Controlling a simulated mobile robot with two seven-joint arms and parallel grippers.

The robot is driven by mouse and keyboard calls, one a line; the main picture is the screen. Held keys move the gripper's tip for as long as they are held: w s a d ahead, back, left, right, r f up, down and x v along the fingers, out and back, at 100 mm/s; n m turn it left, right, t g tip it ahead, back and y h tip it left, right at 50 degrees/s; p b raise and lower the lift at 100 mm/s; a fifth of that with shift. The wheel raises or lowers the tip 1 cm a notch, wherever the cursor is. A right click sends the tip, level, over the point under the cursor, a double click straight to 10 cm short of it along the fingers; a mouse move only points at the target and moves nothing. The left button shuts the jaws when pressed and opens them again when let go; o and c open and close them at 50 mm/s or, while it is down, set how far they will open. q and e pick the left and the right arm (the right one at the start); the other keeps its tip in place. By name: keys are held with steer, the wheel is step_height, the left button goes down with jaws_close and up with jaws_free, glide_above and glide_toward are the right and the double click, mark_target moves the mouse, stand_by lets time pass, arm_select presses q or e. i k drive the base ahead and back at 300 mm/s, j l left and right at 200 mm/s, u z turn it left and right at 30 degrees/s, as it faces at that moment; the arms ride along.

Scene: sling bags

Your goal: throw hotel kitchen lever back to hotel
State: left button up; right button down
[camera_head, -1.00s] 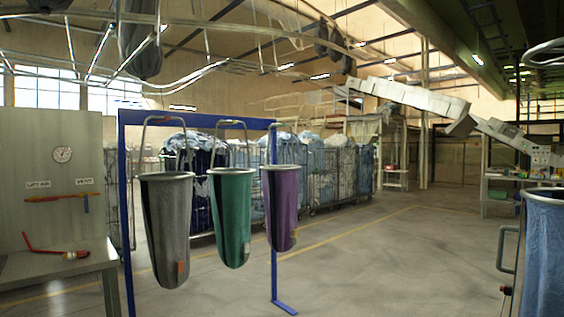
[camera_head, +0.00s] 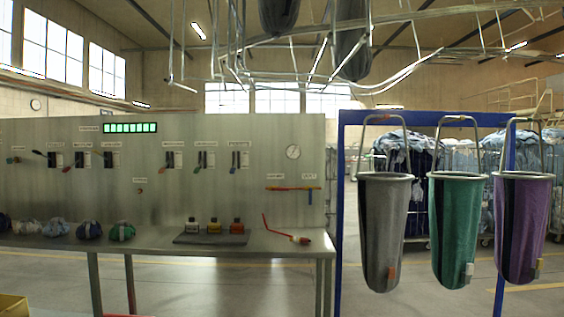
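A grey metal control panel (camera_head: 250,205) stands upright behind a metal bench. It carries two groups of levers with small labels above them. The left group has a lever with a dark handle (camera_head: 40,153) that sticks out to the left, and others beside it. The right group has a left lever (camera_head: 169,160), a middle lever (camera_head: 202,160) and a right lever (camera_head: 236,160). The labels are too small to read, so I cannot tell which lever is the hotel kitchen one. Neither of my grippers is in view.
Grey (camera_head: 383,230), green (camera_head: 453,230) and purple (camera_head: 521,225) bags hang from a blue frame (camera_head: 342,200) at right. Floor before the bench is open.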

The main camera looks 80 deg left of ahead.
mark_target(233, 170)
steer(key=u, duration=2.75)
steer(key=i+u, duration=0.2)
steer(key=i+l+u, duration=0.35)
steer(key=i, duration=0.3)
steer(key=i+l+u, duration=0.35)
steer(key=i+l, duration=0.2)
steer(key=l, duration=0.15)
steer(key=i+l+u, duration=0.35)
steer(key=i+l, duration=0.15)
steer(key=l, duration=0.25)
